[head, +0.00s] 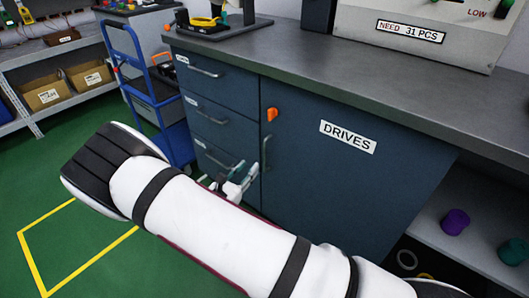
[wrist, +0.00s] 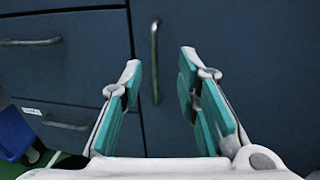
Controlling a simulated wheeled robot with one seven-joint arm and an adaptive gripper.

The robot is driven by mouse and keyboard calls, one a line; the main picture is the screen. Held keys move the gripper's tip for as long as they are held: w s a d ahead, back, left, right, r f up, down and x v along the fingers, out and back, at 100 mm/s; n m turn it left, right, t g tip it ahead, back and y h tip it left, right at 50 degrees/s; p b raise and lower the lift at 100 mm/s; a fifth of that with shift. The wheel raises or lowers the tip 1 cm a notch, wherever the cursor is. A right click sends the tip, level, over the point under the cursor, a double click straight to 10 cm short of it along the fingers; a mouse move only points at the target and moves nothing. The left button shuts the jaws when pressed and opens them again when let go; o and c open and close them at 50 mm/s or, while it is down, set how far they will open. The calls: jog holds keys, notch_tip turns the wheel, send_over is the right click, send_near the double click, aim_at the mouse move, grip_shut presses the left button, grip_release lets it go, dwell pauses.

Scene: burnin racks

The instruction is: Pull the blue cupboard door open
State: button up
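The blue cupboard door (head: 330,185) with a "DRIVES" label appears shut in the head view. Its vertical metal handle (head: 266,155) is near the left edge, and an orange latch piece (head: 272,114) sits above it. My gripper (head: 240,180) is in front of the cupboard near the handle's lower end, partly hidden behind my arm. In the wrist view my gripper (wrist: 160,78) is open, with teal pads. The handle (wrist: 155,65) appears between the fingertips, with no visible contact. I cannot tell how deep it is between them.
Blue drawers (head: 215,120) with bar handles are left of the door. A blue cart (head: 155,95) stands further left. The grey worktop (head: 330,65) is above. An open shelf (head: 470,235) with colored rolls is at right. Green floor is clear at left.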

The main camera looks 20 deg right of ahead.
jog(key=b+x, duration=0.3)
jog(key=x, duration=1)
jog(key=shift+w+f+n, duration=0.3)
jog(key=shift+w+f, duration=0.05)
jog(key=shift+w, duration=0.2)
jog(key=shift+a, duration=0.1)
grip_shut()
